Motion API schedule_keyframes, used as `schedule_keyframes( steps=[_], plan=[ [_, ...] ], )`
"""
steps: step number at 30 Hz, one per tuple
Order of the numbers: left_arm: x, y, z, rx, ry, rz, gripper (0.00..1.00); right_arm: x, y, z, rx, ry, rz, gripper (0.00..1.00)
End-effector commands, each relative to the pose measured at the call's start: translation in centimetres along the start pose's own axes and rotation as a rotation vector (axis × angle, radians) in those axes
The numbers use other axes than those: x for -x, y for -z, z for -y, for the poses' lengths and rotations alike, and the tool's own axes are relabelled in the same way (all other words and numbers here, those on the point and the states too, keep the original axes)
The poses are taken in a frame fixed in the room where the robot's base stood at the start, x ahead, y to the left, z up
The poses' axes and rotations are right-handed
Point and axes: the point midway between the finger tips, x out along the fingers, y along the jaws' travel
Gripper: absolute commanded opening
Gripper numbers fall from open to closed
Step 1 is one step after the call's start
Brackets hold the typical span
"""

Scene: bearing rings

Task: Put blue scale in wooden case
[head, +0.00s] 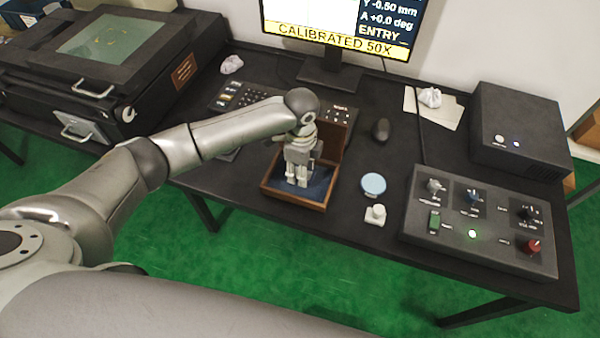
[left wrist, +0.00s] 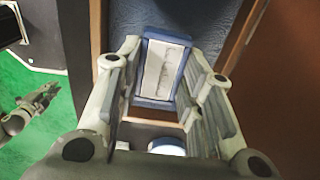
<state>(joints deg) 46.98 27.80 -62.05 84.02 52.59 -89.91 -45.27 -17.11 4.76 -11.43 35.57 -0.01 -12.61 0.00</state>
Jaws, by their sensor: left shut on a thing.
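The wooden case (head: 270,188) stands open on the black table, with a dark blue lining and its brown lid raised at the back. My left gripper (head: 297,183) is pointed down over the case. In the left wrist view, the blue scale (left wrist: 163,70), a blue-framed plate with a pale marked face, sits between the fingers of my left gripper (left wrist: 163,90), which is shut on it. The scale is over the lining; I cannot tell whether it touches the bottom. What looks like my right gripper (left wrist: 40,100) shows over the floor at the left, too small to judge.
A pale blue round object (head: 373,185) and a small white piece (head: 375,214) lie right of the case. A control box (head: 480,225) stands further right. A keypad (head: 237,96), monitor (head: 340,30) and mouse (head: 381,129) are behind.

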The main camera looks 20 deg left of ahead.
Motion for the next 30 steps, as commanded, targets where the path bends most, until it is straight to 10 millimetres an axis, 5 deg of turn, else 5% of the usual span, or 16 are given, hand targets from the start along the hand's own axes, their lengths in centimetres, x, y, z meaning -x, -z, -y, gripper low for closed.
schedule_keyframes(
  steps=[3,14,15,20,30],
  plan=[
    [-1.7,-0.1,-0.1,0.001,-0.003,0.002,0.06,0.0,-0.1,0.0,-0.001,0.000,0.002,0.20],
    [-2.2,-0.1,-0.1,0.001,-0.002,0.001,0.06,-0.1,-0.1,0.2,-0.001,0.002,0.002,0.20],
    [-2.2,-0.1,-0.1,0.001,-0.001,0.001,0.36,0.0,-0.1,0.2,-0.002,0.003,0.002,0.20],
    [-2.2,-0.1,-0.1,0.001,-0.001,0.001,0.57,0.0,-0.1,0.4,-0.002,0.005,0.002,0.20],
    [-2.0,-0.1,-0.1,0.001,-0.001,0.001,0.57,0.0,-0.1,0.5,-0.002,0.006,0.002,0.20]
  ],
)
